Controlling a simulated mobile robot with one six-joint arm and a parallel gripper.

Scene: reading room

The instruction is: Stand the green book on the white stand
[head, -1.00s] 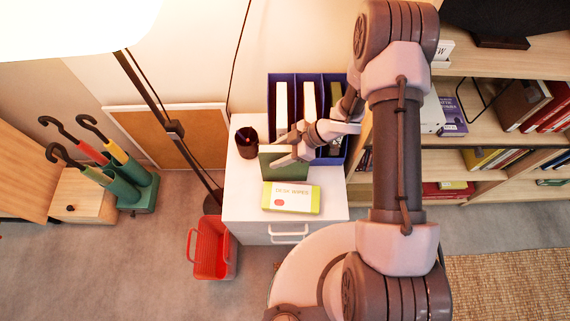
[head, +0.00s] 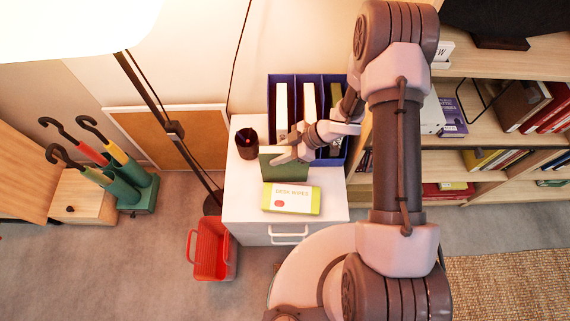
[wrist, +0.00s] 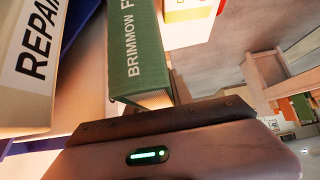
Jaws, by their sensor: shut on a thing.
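The green book (head: 285,168) stands upright on the white cabinet top, just in front of the blue divided holder. My gripper (head: 282,148) is shut on its upper part; the fingers partly hide it. In the wrist view the green book (wrist: 142,52) shows white lettering starting "BRIMMOW", against the dark edge of my gripper (wrist: 155,118). I cannot tell whether the book's lower edge touches the cabinet. I cannot make out a white stand for certain in either view.
The blue holder (head: 346,150) contains several books. A dark cup (head: 247,142) is left of the green book, and a desk wipes box (head: 291,198) lies in front. Shelves with books (head: 480,157) stand right; a red basket (head: 212,250) is on the floor.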

